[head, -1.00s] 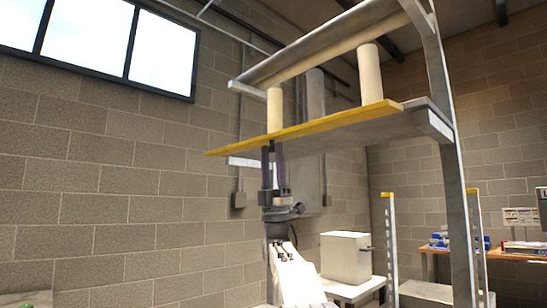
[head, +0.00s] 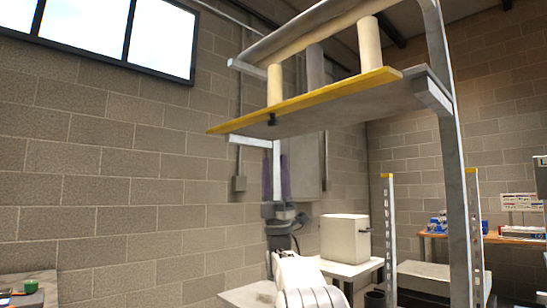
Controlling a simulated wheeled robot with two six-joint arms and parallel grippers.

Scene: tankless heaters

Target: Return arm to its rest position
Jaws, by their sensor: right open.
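My right gripper (head: 276,168) points upward below the raised shelf (head: 330,110), with its two dark purple fingers apart and nothing held between them. A pale upright strip shows between the fingers, seemingly behind them. My white right forearm (head: 300,278) comes up from the bottom of the view. A small black piece (head: 271,119) hangs at the underside of the shelf's yellow front edge (head: 300,98), above the fingertips and apart from them. My left gripper is not in view.
Cylinders (head: 369,46) stand on the shelf, and a grey upright post (head: 456,170) supports it at right. A white box (head: 345,238) sits on a low table behind my arm. A bench with a green item (head: 31,286) is at lower left. The brick wall at left is clear.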

